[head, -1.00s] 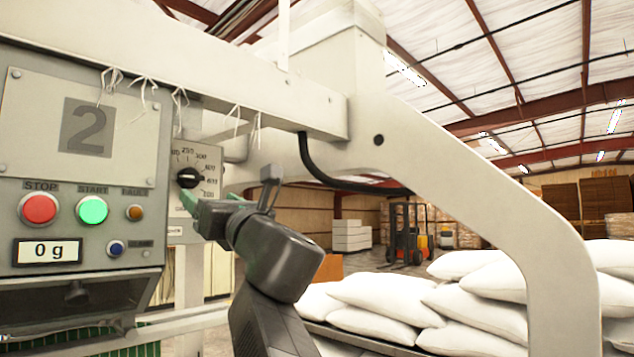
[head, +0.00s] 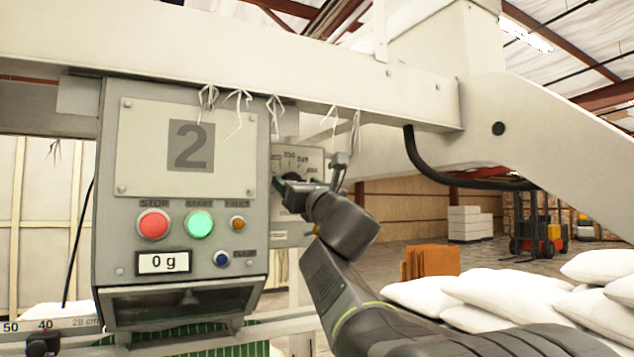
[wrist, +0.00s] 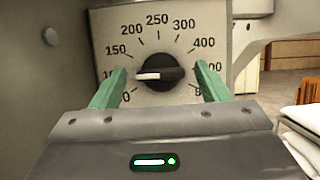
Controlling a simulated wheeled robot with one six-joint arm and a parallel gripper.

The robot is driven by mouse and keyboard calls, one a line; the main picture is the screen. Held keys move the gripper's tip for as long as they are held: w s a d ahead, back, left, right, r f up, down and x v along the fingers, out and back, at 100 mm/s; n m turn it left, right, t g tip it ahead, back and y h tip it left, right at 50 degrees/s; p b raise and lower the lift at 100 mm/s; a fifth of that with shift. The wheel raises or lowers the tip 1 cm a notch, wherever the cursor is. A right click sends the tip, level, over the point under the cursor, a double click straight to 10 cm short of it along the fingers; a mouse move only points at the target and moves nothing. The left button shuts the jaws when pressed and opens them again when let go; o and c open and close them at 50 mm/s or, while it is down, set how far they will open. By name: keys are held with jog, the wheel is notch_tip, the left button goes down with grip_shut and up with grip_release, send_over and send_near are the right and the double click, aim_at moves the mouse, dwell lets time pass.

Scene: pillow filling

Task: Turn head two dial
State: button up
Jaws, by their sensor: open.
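The head two dial is a black round knob (wrist: 166,73) with a white pointer mark on a pale scale plate (wrist: 226,30) in the wrist view. The pointer lies nearly level and points left, near the lower-left 100 mark, partly hidden by a finger. My gripper (wrist: 160,70) is open, its green fingers on either side of the knob, with gaps to it. In the head view my gripper (head: 290,187) is at the dial plate (head: 288,152), right of the number 2 panel (head: 190,232), and mostly hides the knob.
The panel carries a red STOP button (head: 154,224), a lit green START button (head: 200,224) and a display (head: 164,262) reading 0 g. A pale beam (head: 300,95) runs above. White pillows (head: 500,290) lie to the right. A forklift (head: 537,230) stands farther back.

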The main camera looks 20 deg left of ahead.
jog(key=c, duration=1)
jog(key=shift+f+m+b, duration=0.1)
jog(key=shift+m+b, duration=0.2)
jog(key=shift+m, duration=0.1)
